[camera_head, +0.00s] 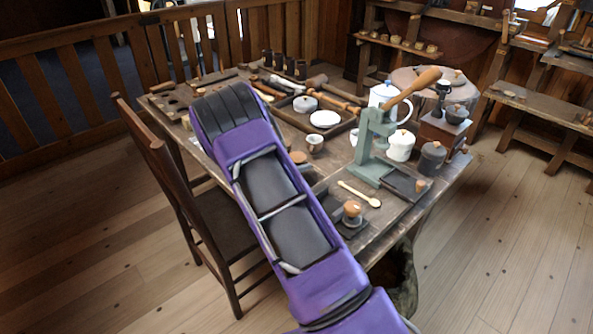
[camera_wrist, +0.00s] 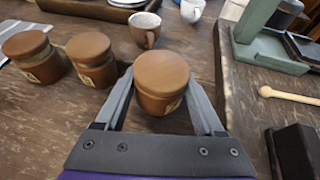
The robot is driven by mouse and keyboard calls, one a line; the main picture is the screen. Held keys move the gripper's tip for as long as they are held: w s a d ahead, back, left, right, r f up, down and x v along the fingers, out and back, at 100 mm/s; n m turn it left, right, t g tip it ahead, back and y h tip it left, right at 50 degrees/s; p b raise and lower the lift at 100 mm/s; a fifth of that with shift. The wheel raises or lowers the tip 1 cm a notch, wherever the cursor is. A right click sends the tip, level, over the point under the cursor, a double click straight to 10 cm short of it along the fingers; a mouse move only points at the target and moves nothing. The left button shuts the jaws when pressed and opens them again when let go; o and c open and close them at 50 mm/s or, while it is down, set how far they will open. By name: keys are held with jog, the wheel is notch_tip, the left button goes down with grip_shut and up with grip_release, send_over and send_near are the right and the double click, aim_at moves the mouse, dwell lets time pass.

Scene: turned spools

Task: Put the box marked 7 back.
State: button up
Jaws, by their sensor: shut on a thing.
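My gripper (camera_wrist: 163,100) is shut on a round brown wooden box (camera_wrist: 161,72) with a flat lid, upright between the two grey fingers. A pale label shows low on its side, but I cannot read a mark on it. Two similar round boxes stand to the left in the wrist view, one at the far left (camera_wrist: 32,55) and one nearer (camera_wrist: 91,58). Each has a pale label that I cannot read. In the head view my arm hides the gripper. A small brown lid (camera_head: 298,157) shows beside my arm; I cannot tell which box it belongs to.
A small cup (camera_wrist: 145,28) stands just beyond the held box. A green press (camera_head: 372,145) stands to the right on a raised board with a wooden spoon (camera_head: 360,194). A tray (camera_head: 312,124) with pale vessels lies farther back. A chair (camera_head: 190,190) stands at the table's left side.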

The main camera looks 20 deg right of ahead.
jog(key=shift+f, duration=1.1)
jog(key=shift+f, duration=0.1)
jog(key=shift+f+b, duration=0.15)
jog(key=shift+b, duration=0.2)
jog(key=o, duration=1.5)
jog(key=shift+r, duration=0.25)
jog(key=shift+s+a+r+p, duration=0.1)
jog(key=shift+a+r+p, duration=0.1)
jog(key=shift+p, duration=0.15)
jog(key=p+v, duration=0.1)
jog(key=v, duration=1)
jog(key=shift+s+a, duration=0.15)
jog(key=shift+a, duration=0.1)
